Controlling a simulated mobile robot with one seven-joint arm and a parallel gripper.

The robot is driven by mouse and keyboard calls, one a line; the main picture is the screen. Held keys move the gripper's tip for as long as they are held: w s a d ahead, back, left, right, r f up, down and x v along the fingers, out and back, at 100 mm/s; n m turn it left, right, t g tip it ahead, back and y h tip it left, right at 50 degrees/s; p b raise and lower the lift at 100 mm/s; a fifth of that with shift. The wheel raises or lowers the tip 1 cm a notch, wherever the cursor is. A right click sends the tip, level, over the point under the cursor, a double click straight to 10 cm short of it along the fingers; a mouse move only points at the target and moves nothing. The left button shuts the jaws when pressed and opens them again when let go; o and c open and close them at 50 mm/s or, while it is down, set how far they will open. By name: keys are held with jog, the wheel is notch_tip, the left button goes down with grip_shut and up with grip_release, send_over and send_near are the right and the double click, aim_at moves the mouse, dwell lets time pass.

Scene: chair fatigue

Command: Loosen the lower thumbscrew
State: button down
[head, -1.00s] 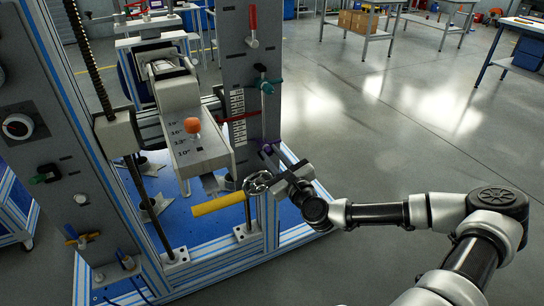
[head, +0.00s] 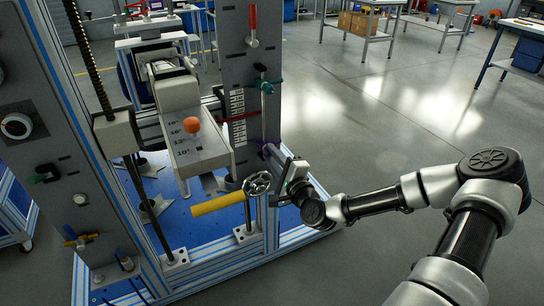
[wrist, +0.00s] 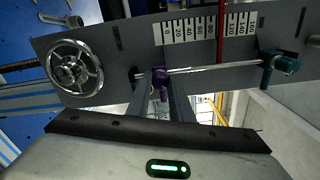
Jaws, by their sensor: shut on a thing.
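The lower thumbscrew (wrist: 160,84) is purple and sits on a thin metal rod beside the grey upright. In the wrist view it lies between the fingers of my gripper (wrist: 161,92), which is shut on it. In the head view my gripper (head: 268,151) reaches the lower right part of the upright, and its fingers mostly hide the thumbscrew. The upper thumbscrew (head: 266,87) is teal and sits higher on the same rod; it also shows in the wrist view (wrist: 281,64), apart from my gripper.
A chrome handwheel (head: 257,183) and a yellow handle (head: 218,203) are close to the left of my gripper. A scale (head: 238,117) with a red pointer (head: 240,116) is on the upright (head: 250,60). Open floor (head: 390,130) lies to the right.

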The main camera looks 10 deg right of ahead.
jog(key=shift+d+n+b, duration=0.1)
jog(key=shift+n+b, duration=0.75)
jog(key=shift+n, duration=4.05)
jog(key=c, duration=1.6)
grip_release()
jog(key=shift+o, duration=0.2)
jog(key=shift+s, duration=0.1)
jog(key=p+v, duration=0.4)
jog(key=v, duration=1.3)
